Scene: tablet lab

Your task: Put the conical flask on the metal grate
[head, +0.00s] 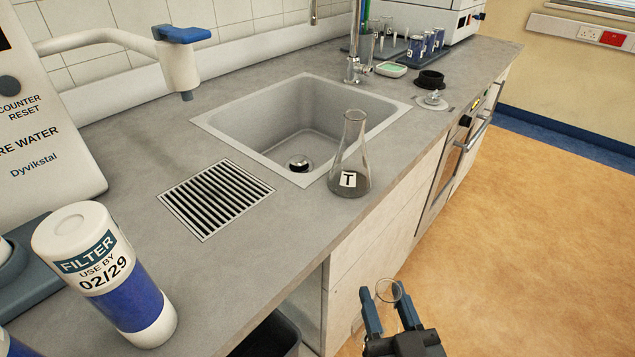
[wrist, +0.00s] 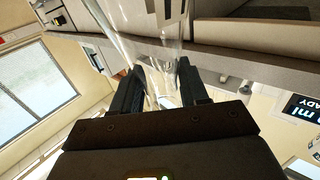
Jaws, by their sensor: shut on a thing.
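The metal grate (head: 216,198) is set into the grey counter, left of the sink, and is bare. A conical flask (head: 352,160) with a "T" label and dark contents stands upright on the counter by the sink's front right corner. My gripper (head: 391,307) is low in front of the counter, over the floor, apart from that flask. It is shut on a clear glass vessel (head: 389,290) with a round rim. In the wrist view, this glass (wrist: 150,48) widens away from the fingers and looks like a flask; its full shape is hidden.
The sink (head: 300,115) lies behind the standing flask. A filter bottle (head: 105,275) stands at the front left, and a water dispenser spout (head: 178,65) overhangs the counter at the left. A dark bin (head: 268,338) is below the counter. Bare counter surrounds the grate.

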